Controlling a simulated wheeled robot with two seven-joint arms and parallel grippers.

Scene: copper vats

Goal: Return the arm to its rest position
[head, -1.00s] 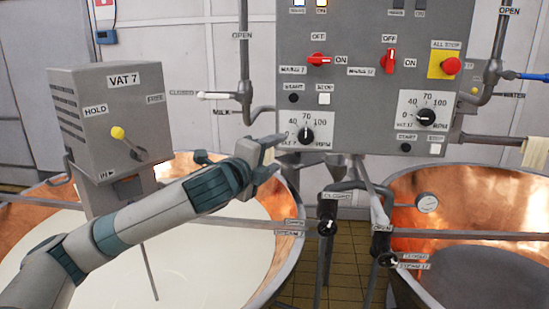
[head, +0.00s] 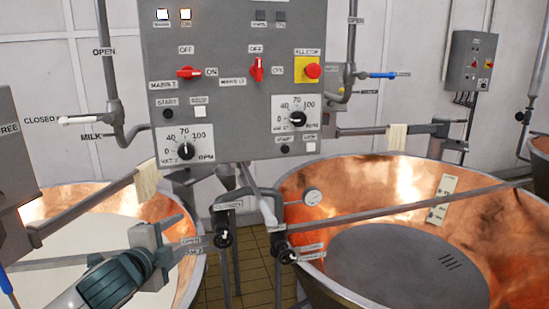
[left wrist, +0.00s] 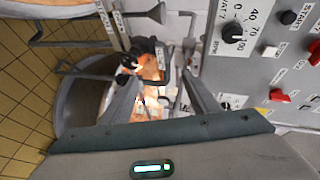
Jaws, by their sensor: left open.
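My left arm comes in from the bottom left of the head view. Its gripper (head: 182,236) is over the near rim of the left copper vat (head: 193,290), which holds white milk. In the left wrist view, the gripper's two fingers (left wrist: 162,88) stand apart with nothing between them. Beyond them show the control panel and pipework. My right gripper is in neither view.
The grey control panel (head: 225,128) hangs above, with red switches and dials. Pipes with black-handled valves (head: 222,239) stand just right of the gripper. Tiled floor (head: 262,270) shows between the vats.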

